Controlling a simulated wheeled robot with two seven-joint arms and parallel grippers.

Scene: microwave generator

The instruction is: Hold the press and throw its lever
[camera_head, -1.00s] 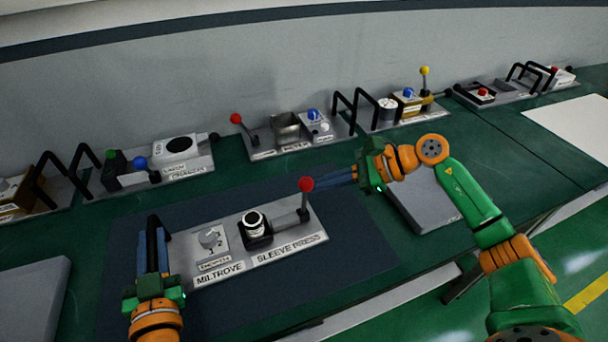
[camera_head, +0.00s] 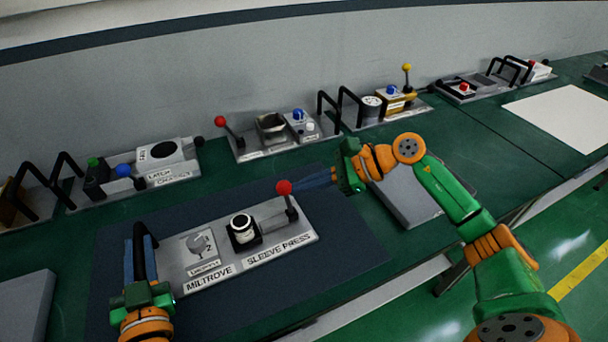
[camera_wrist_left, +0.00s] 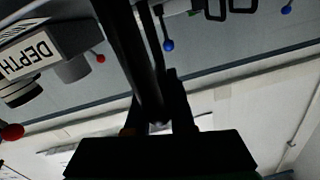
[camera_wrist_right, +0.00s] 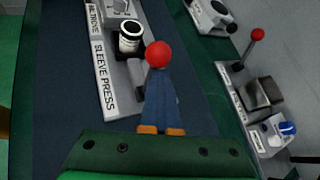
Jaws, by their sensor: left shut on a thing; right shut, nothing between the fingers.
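The sleeve press is a grey plate (camera_head: 210,275) with a dial (camera_head: 201,246), a sleeve in a black holder (camera_head: 241,227) and a lever with a red knob (camera_head: 284,187). The lever leans slightly left. My left gripper (camera_head: 141,246) is shut on the black handle (camera_head: 150,240) at the plate's left end; the handle also shows in the left wrist view (camera_wrist_left: 146,60). My right gripper (camera_head: 303,181) is shut and empty, with its fingertips at the right side of the red knob. In the right wrist view the knob (camera_wrist_right: 158,55) covers the fingertips, so contact is unclear.
Behind stand other devices: a latch unit (camera_head: 165,152), a unit with a red lever (camera_head: 222,121) and one with a yellow knob (camera_head: 407,69). A grey slab (camera_head: 415,195) lies under my right arm. The dark mat (camera_head: 335,245) in front of the press is clear.

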